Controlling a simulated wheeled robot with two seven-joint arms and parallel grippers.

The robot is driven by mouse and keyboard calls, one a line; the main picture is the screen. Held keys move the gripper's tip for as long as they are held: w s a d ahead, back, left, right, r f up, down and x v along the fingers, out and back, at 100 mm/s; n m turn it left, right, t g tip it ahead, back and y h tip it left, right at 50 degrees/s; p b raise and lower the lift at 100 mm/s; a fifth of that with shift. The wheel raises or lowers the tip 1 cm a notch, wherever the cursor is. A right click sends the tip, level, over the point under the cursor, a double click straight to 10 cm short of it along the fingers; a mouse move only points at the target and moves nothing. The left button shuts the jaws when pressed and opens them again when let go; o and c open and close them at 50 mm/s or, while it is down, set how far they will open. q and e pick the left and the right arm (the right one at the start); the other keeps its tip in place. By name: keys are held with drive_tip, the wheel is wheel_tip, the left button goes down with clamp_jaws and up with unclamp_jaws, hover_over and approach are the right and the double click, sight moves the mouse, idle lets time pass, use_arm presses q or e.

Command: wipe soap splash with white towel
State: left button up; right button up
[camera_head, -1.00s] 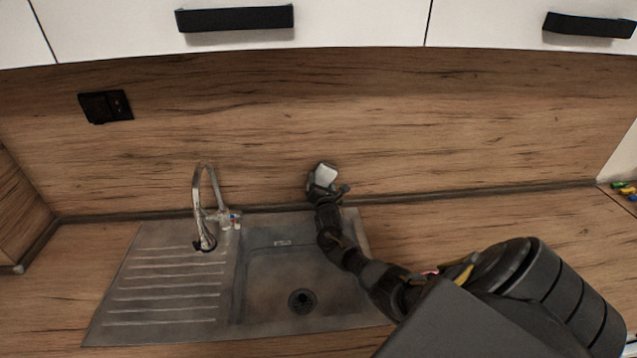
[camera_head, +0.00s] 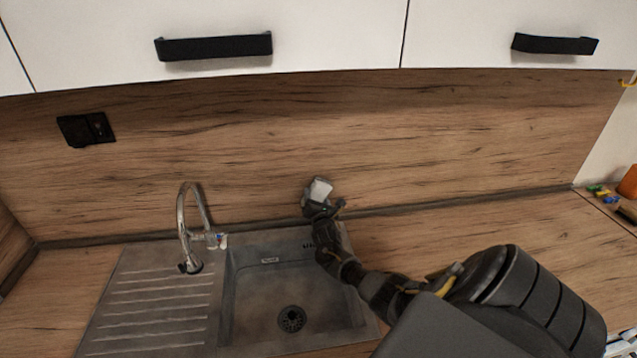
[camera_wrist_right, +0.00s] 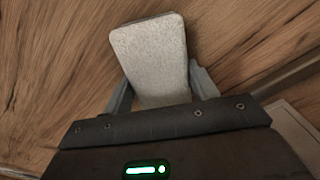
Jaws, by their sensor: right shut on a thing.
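The white towel (camera_head: 319,189) is a small pale folded block in the head view. My right gripper (camera_head: 322,204) is shut on it and holds it up against or close to the wood splashback, above the back edge of the sink. In the right wrist view the towel (camera_wrist_right: 152,60) sits between the two grey fingers of the right gripper (camera_wrist_right: 157,88), with wood grain behind it. I cannot tell whether the towel touches the splashback. No soap splash is distinguishable on the wood. My left gripper is not in view.
The metal sink (camera_head: 240,330) with its drainboard lies below, and the tap (camera_head: 187,225) stands left of my right arm. A black socket (camera_head: 86,129) is on the splashback (camera_head: 420,140) at left. White cabinets (camera_head: 330,35) hang above. The counter (camera_head: 480,225) at right is largely clear.

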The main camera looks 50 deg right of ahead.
sight(286, 194)
drive_tip(key=shift+w+a, duration=0.45)
drive_tip(key=shift+a, duration=0.25)
drive_tip(key=shift+w+a, duration=0.45)
drive_tip(key=shift+a, duration=0.2)
drive_tip(key=shift+w+a+b, duration=0.4)
drive_tip(key=shift+w+a, duration=0.5)
drive_tip(key=shift+a, duration=0.05)
drive_tip(key=shift+w+a, duration=0.25)
drive_tip(key=shift+a, duration=0.1)
drive_tip(key=shift+w+a+b, duration=0.15)
drive_tip(key=shift+w+a, duration=0.4)
drive_tip(key=shift+a, duration=0.2)
drive_tip(key=shift+w+a+b, duration=0.15)
drive_tip(key=shift+w+a, duration=0.4)
drive_tip(key=shift+a, duration=0.2)
